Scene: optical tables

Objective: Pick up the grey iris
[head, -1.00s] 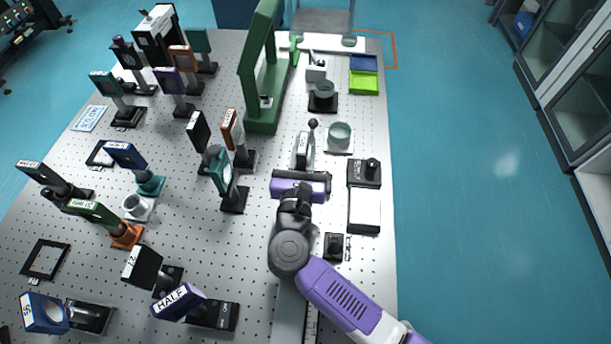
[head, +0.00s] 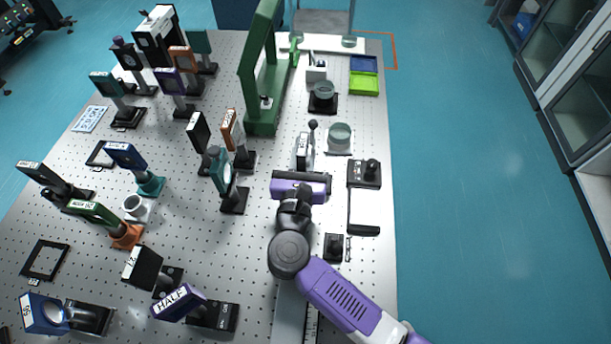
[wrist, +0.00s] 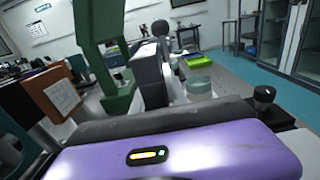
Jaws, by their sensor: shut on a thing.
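The grey iris (head: 304,148), a small upright grey piece with a dark ball-ended lever, is just beyond my gripper (head: 302,166) in the head view. In the wrist view the grey iris (wrist: 150,76) stands upright past the purple gripper body, with a dark round knob above it. My gripper is shut on it. The fingertips are mostly hidden by the gripper body, so the exact contact and any gap below the iris cannot be seen.
A tall green frame (head: 262,85) stands close on the left. A glass dish (head: 340,135) is close on the right, with a black-knobbed device (head: 366,172) nearer. Several labelled optics on posts crowd the left side. A green tray (head: 363,83) lies far right.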

